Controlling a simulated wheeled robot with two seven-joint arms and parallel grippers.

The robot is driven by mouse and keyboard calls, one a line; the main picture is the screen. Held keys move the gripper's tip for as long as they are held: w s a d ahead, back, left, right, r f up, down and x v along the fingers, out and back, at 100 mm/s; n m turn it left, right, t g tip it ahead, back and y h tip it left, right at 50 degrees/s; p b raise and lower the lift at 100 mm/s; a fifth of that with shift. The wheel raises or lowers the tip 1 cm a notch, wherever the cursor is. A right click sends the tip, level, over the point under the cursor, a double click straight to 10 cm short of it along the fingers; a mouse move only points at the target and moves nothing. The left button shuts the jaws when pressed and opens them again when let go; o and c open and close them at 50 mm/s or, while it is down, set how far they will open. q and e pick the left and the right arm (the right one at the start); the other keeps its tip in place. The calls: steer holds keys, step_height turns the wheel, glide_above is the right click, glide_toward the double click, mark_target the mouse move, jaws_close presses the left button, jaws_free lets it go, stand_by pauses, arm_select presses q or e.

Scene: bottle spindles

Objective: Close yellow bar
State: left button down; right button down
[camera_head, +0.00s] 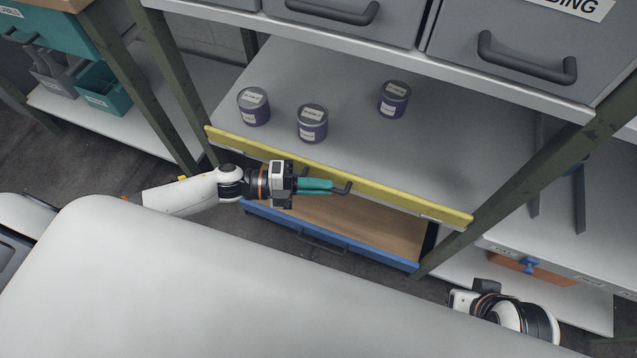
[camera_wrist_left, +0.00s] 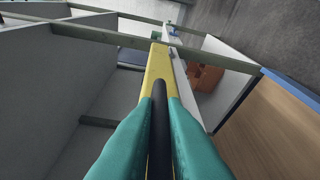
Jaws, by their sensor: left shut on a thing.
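The yellow bar (camera_head: 405,194) runs along the front of a grey shelf, and it also shows in the left wrist view (camera_wrist_left: 159,66). A dark handle (camera_head: 343,188) is on the bar. My left gripper (camera_head: 332,186) has green fingers. In the left wrist view the fingers are closed around the dark handle (camera_wrist_left: 158,125), one on each side. My right arm shows at the lower right of the head view, but its fingers are hidden or outside the frame.
Several purple cans, including one at the front (camera_head: 312,124), stand on the grey shelf (camera_head: 440,145) behind the bar. A blue-fronted drawer (camera_head: 378,254) with a wooden bottom is below. Grey drawers with handles are above. Green posts (camera_head: 520,190) stand at both sides.

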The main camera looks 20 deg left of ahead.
arm_select(q)
steer(key=c, duration=1.5)
jaws_free()
steer(key=shift+a, duration=0.1)
steer(key=p+v, duration=0.1)
steer(key=v, duration=1)
steer(key=shift+s+a, duration=0.15)
steer(key=shift+a, duration=0.25)
